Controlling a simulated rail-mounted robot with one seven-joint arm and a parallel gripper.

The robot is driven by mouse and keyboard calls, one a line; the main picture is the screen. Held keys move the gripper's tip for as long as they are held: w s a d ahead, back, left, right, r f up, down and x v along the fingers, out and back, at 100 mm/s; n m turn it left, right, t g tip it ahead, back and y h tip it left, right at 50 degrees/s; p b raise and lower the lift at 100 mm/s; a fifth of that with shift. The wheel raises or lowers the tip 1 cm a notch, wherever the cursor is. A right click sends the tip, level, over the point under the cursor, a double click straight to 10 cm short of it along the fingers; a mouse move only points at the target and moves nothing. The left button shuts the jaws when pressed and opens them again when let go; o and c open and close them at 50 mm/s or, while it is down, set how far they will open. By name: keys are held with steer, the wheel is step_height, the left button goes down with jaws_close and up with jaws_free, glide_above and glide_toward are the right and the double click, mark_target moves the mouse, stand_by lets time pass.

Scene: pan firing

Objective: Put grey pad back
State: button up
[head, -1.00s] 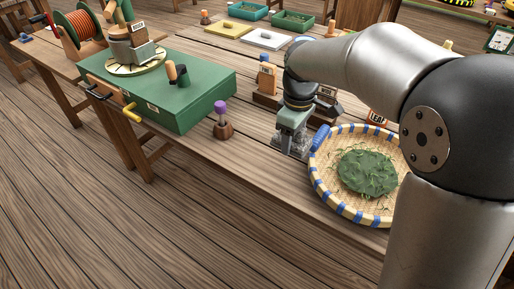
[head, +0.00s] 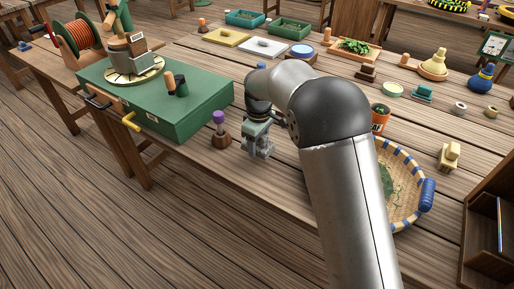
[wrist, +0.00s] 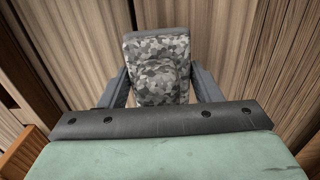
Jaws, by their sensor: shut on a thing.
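The grey pad (wrist: 158,68) has a mottled grey camouflage pattern and stands between my two dark fingers in the wrist view. My gripper (wrist: 160,88) is shut on it. In the head view my gripper (head: 258,148) is near the table's front edge, left of the woven basket (head: 425,168) and right of the purple-topped stand (head: 219,128). The pad is small there, and I cannot tell whether it touches the table. My arm hides the basket's left part and the table just behind it.
A green box (head: 165,105) stands at the left with a yellow handle (head: 131,124). An orange can (head: 379,120) is behind the basket, and a yellow stand (head: 449,155) is to its right. A wooden shelf (head: 487,240) is at lower right.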

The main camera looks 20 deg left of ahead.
mark_target(257, 149)
steer(key=shift+w+a+f, duration=0.2)
steer(key=shift+a+f, duration=0.05)
steer(key=shift+f, duration=0.1)
steer(key=shift+w+a+f, duration=0.1)
steer(key=shift+f, duration=1.4)
steer(key=shift+f, duration=0.2)
steer(key=o, duration=1.6)
